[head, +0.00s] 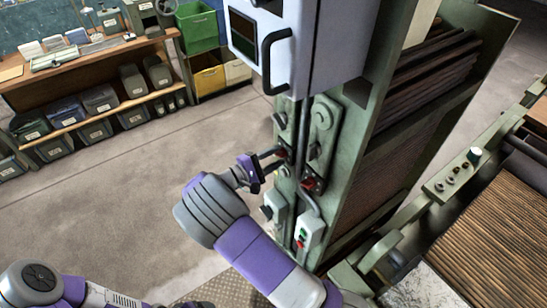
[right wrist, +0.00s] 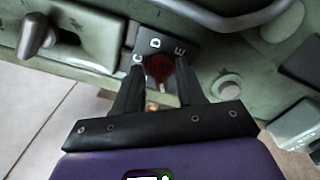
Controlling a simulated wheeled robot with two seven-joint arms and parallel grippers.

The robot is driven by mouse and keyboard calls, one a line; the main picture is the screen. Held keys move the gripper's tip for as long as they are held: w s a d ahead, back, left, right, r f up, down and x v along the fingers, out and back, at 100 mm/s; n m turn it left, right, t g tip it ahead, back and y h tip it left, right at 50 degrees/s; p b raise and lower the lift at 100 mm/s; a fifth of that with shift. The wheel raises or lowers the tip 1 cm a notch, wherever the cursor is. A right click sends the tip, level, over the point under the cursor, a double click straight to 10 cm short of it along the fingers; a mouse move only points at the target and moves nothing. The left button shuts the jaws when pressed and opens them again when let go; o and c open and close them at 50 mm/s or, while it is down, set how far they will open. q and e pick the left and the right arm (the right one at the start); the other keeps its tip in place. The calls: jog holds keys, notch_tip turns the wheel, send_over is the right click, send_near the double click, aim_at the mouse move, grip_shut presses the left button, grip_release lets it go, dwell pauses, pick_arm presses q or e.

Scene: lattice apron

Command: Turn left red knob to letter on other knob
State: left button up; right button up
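The left red knob (head: 281,154) is on the near face of the green machine post. In the right wrist view the red knob (right wrist: 160,67) sits on a dark plate with white letters C, D and E around its top; its pointing direction is unclear. The other red knob (head: 310,184) is lower right on the post; its letter is too small to read. My right gripper (head: 266,163) is at the left knob. In the right wrist view its fingers (right wrist: 160,72) stand apart on either side of the knob, apparently without gripping it. My left gripper is out of view.
A grey control box (head: 290,45) with a dark handle hangs above the knobs. A green-and-red button box (head: 308,234) is below, with conduits alongside. A workbench (head: 90,62) with bins is far left. Open floor (head: 120,190) lies between.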

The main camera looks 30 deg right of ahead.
jog(key=a+b, duration=0.1)
jog(key=a, duration=0.6)
jog(key=shift+s+a, duration=0.25)
jog(key=shift+s, duration=0.05)
